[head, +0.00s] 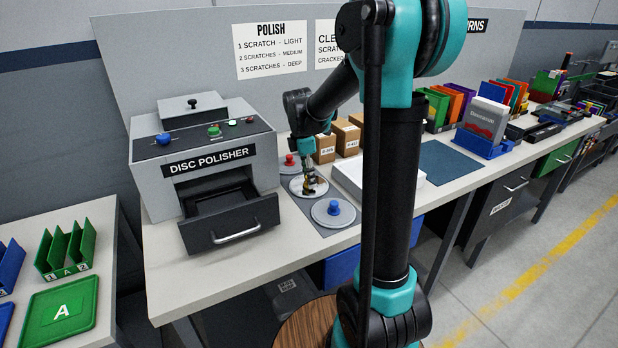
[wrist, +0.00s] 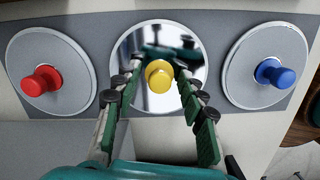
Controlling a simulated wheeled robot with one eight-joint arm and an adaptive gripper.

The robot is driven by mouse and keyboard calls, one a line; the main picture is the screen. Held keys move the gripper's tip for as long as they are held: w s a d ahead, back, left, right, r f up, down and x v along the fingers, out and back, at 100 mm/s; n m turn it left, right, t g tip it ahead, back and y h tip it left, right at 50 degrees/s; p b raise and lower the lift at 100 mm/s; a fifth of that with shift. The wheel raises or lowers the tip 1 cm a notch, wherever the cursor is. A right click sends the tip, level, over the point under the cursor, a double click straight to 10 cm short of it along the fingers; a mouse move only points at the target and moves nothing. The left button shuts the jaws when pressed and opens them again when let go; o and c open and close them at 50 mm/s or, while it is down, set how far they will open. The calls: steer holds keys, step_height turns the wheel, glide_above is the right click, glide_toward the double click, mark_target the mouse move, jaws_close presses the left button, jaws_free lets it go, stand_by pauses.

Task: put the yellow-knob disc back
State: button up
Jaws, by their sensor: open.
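The yellow-knob disc (wrist: 135,47) has a shiny, mirror-like face and lies in the middle of a grey strip. Its yellow knob (wrist: 160,76) stands between the two fingers of my gripper (wrist: 158,67) in the wrist view. The fingers are open, and I see a gap on both sides of the knob. In the head view my gripper (head: 309,183) points down over this disc (head: 297,188) and hides part of it. The red-knob disc (wrist: 68,62) lies to the left and the blue-knob disc (wrist: 243,65) to the right, both with dull grey faces.
The disc polisher (head: 205,150) stands left of the discs with its drawer (head: 230,218) pulled out. A white tray (head: 350,180) and small cardboard boxes (head: 346,137) sit behind and right. A green tray (head: 60,312) marked A lies on the left table.

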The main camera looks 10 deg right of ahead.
mark_target(305, 185)
step_height(305, 185, up, 12)
steer(key=a, duration=0.1)
steer(key=shift+a, duration=0.25)
steer(key=shift+f, duration=0.1)
steer(key=shift+c, duration=0.4)
stand_by(0.8)
